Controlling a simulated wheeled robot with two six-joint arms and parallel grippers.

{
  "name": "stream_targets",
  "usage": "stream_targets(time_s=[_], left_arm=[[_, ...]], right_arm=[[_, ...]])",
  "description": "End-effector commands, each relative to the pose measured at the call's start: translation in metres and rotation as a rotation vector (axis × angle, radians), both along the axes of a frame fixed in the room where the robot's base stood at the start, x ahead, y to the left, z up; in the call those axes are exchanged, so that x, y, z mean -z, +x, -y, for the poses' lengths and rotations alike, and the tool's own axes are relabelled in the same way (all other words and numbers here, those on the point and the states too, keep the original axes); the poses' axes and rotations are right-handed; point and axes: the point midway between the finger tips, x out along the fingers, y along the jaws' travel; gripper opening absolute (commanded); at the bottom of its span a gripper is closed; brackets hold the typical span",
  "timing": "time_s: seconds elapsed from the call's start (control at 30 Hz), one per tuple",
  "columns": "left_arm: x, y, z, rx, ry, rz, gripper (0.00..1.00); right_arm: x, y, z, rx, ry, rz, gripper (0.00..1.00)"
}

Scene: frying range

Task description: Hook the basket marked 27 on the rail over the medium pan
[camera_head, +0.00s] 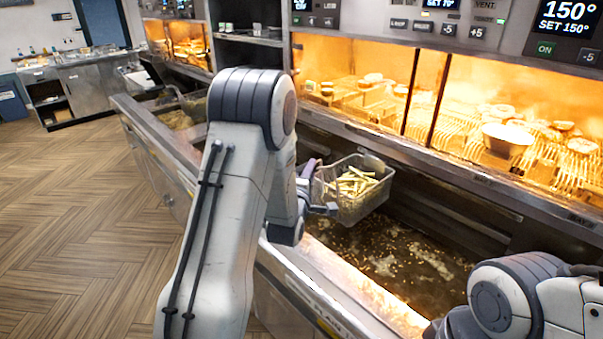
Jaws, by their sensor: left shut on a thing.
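A wire basket (352,205) of pale fries is held above a pan of dark bubbling oil (395,262). No number can be read on it. My left gripper (322,208) is at the basket's near left side, shut on its handle, which is mostly hidden behind my arm. The basket looks about level, close to the fryer's back wall (425,190). I cannot tell whether it touches a rail there, or which pan is the medium one. My right arm is at the lower right, with its gripper out of view.
A lit warming cabinet (470,130) with wire racks and a white bowl (508,138) runs behind the fryer. More pans (175,120) and another basket (135,75) are farther left. The wooden floor (80,210) on the left is clear.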

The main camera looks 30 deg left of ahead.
Motion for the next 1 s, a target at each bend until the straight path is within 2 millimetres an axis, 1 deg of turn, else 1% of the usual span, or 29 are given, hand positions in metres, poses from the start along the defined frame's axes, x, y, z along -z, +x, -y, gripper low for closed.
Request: stream_targets(time_s=[0.03, 0.5, 0.83, 0.9, 1.0], left_arm=[[-0.004, 0.007, 0.002, 0.001, 0.0, 0.006, 0.0], [-0.004, 0.057, 0.02, 0.0, -0.001, 0.006, 0.0], [-0.004, 0.081, 0.029, -0.001, -0.001, 0.006, 0.0], [0.008, 0.08, 0.028, -0.002, -0.001, 0.006, 0.0], [0.014, 0.08, 0.028, -0.002, -0.001, 0.007, 0.0]], right_arm=[[-0.005, 0.0, 0.0, -0.001, 0.0, 0.0, 0.65], [-0.025, 0.0, 0.0, -0.004, 0.0, 0.0, 0.65], [-0.034, 0.0, 0.0, -0.006, 0.0, 0.001, 0.65], [-0.021, 0.0, 0.0, -0.005, 0.0, 0.0, 0.65], [-0.014, 0.0, 0.0, -0.003, 0.0, 0.0, 0.65]])
